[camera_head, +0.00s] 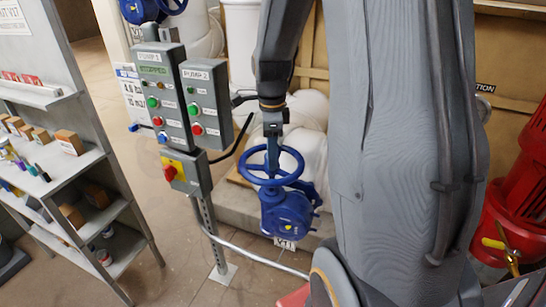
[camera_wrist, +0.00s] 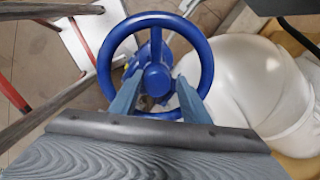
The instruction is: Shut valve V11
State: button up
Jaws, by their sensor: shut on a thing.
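The blue handwheel (camera_head: 292,155) sits on top of a blue valve body (camera_head: 287,212) in the middle of the head view. A small white tag (camera_head: 285,243) below the body seems to read V11, but it is too small to be sure. My gripper (camera_head: 272,168) comes down from above into the wheel and is shut on it. In the wrist view, the wheel (camera_wrist: 206,52) fills the centre. The two fingers of my gripper (camera_wrist: 158,82) reach up on either side of the hub (camera_wrist: 158,79). The exact contact is hard to make out.
A pump control box (camera_head: 165,95) with buttons stands on a post left of the valve. Shelves (camera_head: 60,170) with small boxes are at far left. White pipework (camera_head: 305,110) runs behind the valve. A red machine (camera_head: 510,200) is at right. Another blue handwheel (camera_head: 165,3) shows at the top.

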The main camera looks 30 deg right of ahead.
jog(key=m, duration=0.1)
jog(key=s+f+m, duration=0.1)
jog(key=m, duration=0.1)
jog(key=shift+s+a+f+m+g, duration=0.25)
jog(key=shift+m+g, duration=0.05)
jog(key=shift+w+m+p, duration=0.1)
jog(key=shift+m+p, duration=0.2)
jog(key=shift+m, duration=0.9)
jog(key=shift+c, duration=0.9)
jog(key=m, duration=0.3)
jog(key=shift+m, duration=0.3)
jog(key=m, duration=0.3)
jog(key=shift+m, duration=0.3)
jog(key=shift+c, duration=0.2)
jog(key=o, duration=1)
jog(key=shift+c, duration=0.2)
jog(key=shift+w+r, duration=0.4)
jog(key=shift+o, duration=0.8)
jog(key=shift+d+r, duration=0.1)
jog(key=shift+r, duration=2.85)
